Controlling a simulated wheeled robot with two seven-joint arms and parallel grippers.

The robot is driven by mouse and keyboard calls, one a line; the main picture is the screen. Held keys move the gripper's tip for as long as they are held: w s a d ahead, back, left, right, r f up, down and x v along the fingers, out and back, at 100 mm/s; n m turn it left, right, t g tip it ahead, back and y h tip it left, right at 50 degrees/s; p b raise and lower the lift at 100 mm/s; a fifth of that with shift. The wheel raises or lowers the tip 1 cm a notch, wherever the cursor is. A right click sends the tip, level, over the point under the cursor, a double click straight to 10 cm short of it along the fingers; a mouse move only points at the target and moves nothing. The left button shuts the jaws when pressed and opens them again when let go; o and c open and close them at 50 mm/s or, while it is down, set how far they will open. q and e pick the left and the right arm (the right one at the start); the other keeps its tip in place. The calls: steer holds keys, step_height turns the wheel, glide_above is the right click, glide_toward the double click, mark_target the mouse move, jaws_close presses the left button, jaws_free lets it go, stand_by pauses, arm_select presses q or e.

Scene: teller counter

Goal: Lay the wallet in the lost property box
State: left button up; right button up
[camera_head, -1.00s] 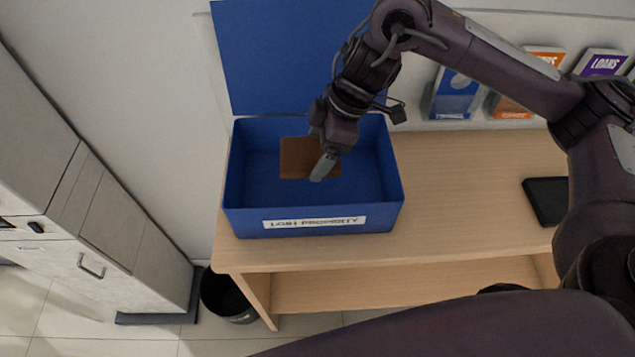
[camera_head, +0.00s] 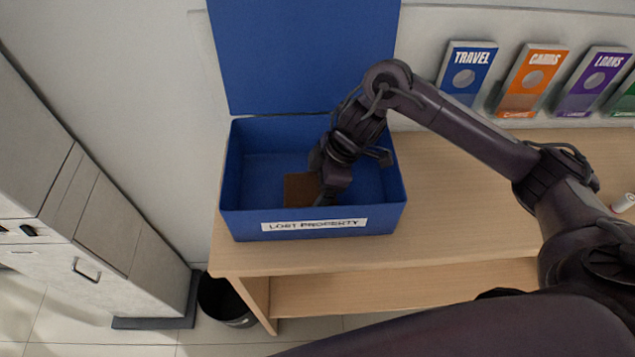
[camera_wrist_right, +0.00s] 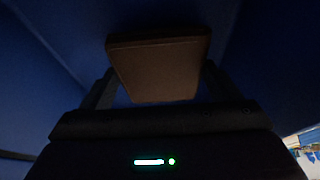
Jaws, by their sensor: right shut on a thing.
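The brown wallet (camera_head: 299,188) is down inside the blue lost property box (camera_head: 312,238), low and near its front wall. My right gripper (camera_head: 324,196) reaches into the box from above and is shut on the wallet. The right wrist view shows the wallet (camera_wrist_right: 160,68) between the two fingers, with blue box walls around it. The gripper partly hides the wallet in the head view. I cannot tell whether the wallet touches the box floor. My left gripper is not in view.
The box lid (camera_head: 305,55) stands open at the back. Leaflet holders (camera_head: 466,75) line the wall at the right. A black bin (camera_head: 226,300) and grey cabinet (camera_head: 75,250) are at the left.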

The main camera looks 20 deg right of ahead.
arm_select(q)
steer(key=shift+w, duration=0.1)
arm_select(e)
steer(key=shift+f, duration=0.1)
steer(key=shift+f, duration=0.55)
steer(key=o, duration=0.9)
steer(key=shift+r, duration=0.6)
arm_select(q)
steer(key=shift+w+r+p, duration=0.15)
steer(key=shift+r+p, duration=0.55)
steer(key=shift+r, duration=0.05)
arm_select(e)
steer(key=v, duration=1.2)
steer(key=shift+s, duration=0.15)
